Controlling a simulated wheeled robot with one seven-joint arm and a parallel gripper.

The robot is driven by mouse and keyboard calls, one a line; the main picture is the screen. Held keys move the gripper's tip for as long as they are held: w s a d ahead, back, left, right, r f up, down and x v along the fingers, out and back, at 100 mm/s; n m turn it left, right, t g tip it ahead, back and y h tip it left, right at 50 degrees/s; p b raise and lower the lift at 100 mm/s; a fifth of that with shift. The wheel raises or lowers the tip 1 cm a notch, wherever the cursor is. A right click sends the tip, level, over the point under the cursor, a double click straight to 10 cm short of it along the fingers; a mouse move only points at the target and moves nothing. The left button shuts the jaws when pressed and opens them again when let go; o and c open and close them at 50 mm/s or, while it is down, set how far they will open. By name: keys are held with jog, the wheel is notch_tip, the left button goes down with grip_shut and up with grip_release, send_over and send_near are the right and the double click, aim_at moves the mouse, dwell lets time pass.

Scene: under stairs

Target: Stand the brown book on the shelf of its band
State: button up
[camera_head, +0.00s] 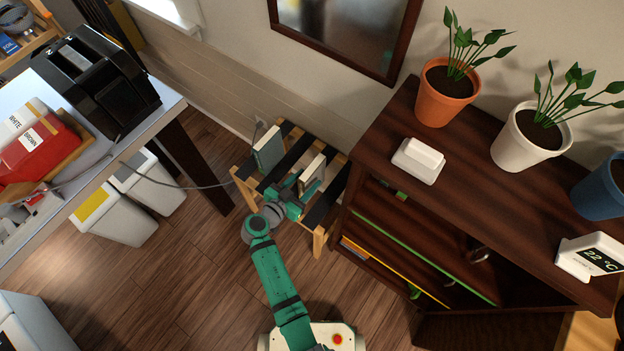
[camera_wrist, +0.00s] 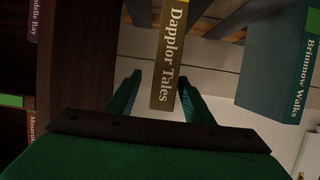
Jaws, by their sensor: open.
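The brown book (camera_wrist: 168,65), with "Dapplor Tales" on its spine and a yellow band, stands upright on a low slatted rack (camera_head: 318,241). It also shows in the head view (camera_head: 313,171). My gripper (camera_wrist: 160,100) is open, with its green fingers on either side of the spine in the wrist view; contact cannot be told. In the head view my gripper (camera_head: 297,190) is at the rack beside the book. The dark shelf unit (camera_head: 375,205) stands to the right. One shelf has a yellow edge strip (camera_head: 400,277); the one above has a green strip (camera_head: 425,255).
A teal book, "Brimmow Walks" (camera_wrist: 275,65), stands on the rack's left part (camera_head: 268,150). Plant pots (camera_head: 447,95) and a white box (camera_head: 418,160) sit on the unit's top. A table (camera_head: 95,175) with bins below is left. Floor in front is clear.

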jog(key=shift+a+x, duration=0.25)
jog(key=shift+x, duration=2)
jog(key=shift+w+f, duration=0.1)
jog(key=shift+f, duration=0.1)
grip_shut()
jog(key=shift+r, duration=0.15)
